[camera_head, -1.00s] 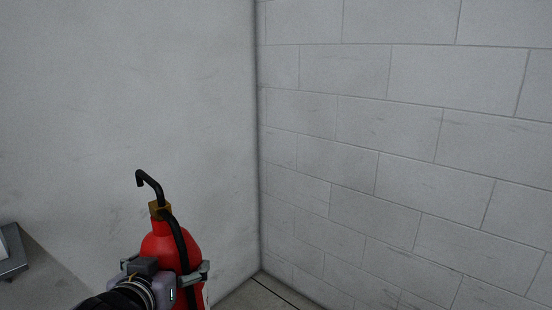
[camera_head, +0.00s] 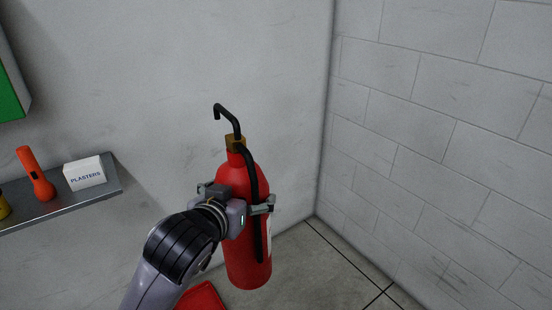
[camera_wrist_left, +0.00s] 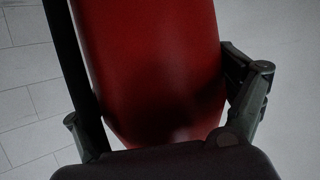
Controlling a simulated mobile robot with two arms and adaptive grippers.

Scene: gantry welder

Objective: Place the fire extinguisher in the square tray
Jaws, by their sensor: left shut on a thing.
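The red fire extinguisher (camera_head: 248,262), with a black hose and brass neck, is upright in the head view, right of centre-left. My left gripper (camera_head: 236,203) is shut around its upper body and holds it in front of the wall. In the left wrist view the extinguisher's red body (camera_wrist_left: 150,60) fills the space between the fingers of the left gripper (camera_wrist_left: 170,110). A red flat object (camera_head: 203,297) shows at the bottom edge, partly hidden by my arm; I cannot tell whether it is the square tray. My right gripper is not seen.
A grey shelf (camera_head: 115,188) on the left wall holds an orange flashlight (camera_head: 36,176), a white plasters box (camera_head: 85,173) and a yellow item (camera_head: 3,207). A green-sided box (camera_head: 10,90) hangs above. A block wall (camera_head: 440,140) stands at right. Tiled floor (camera_head: 320,265) is clear near the corner.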

